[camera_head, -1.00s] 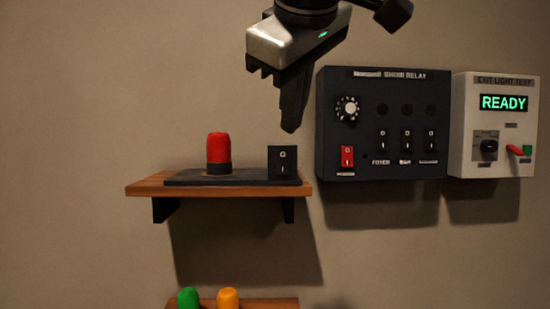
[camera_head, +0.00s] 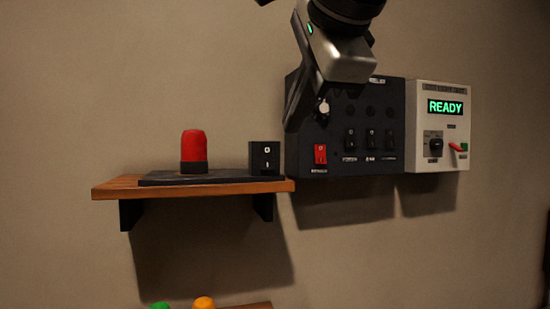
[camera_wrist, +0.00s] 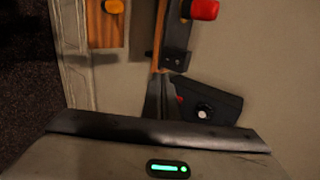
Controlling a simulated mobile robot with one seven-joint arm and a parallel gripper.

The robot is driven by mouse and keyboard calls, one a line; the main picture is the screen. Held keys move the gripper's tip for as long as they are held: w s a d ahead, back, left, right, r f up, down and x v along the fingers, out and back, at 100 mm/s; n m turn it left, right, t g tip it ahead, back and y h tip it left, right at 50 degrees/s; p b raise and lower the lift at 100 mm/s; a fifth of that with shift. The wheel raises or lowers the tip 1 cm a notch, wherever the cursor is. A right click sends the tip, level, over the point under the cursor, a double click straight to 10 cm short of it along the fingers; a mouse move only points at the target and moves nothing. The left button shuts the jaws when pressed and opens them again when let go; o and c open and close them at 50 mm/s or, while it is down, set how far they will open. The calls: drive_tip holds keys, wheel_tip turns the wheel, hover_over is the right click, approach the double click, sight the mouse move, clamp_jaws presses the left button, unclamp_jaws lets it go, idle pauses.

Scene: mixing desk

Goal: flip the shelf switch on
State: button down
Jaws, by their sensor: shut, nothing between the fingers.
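The shelf switch (camera_head: 265,157) is a black rocker block marked O and I. It stands at the right end of a black base plate (camera_head: 222,177) on the wooden shelf (camera_head: 115,188). My gripper (camera_head: 290,128) is shut and empty, fingers pointing down. In the head view its tip is just above and right of the switch. In the wrist view the fingertips (camera_wrist: 160,74) lie close by the dark switch block (camera_wrist: 178,60); I cannot tell whether they touch. The rocker's position is hard to read.
A red lamp (camera_head: 194,150) stands left of the switch. Right of the shelf are a black relay panel (camera_head: 350,165) with switches, partly covered by my gripper, and a white box (camera_head: 438,100) reading READY. Green (camera_head: 159,306) and orange (camera_head: 204,303) caps sit below.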

idle(0.3)
approach(268, 164)
wheel_tip(268, 164, down, 3)
drive_tip(key=w, duration=0.1)
drive_tip(key=w+a, duration=0.1)
drive_tip(key=w, duration=0.2)
drive_tip(key=shift+w+a+f+p, duration=0.15)
drive_tip(key=shift+w+f+p, duration=0.15)
drive_tip(key=shift+w+f, duration=0.25)
drive_tip(key=shift+s+r, duration=0.15)
drive_tip(key=shift+r, duration=0.1)
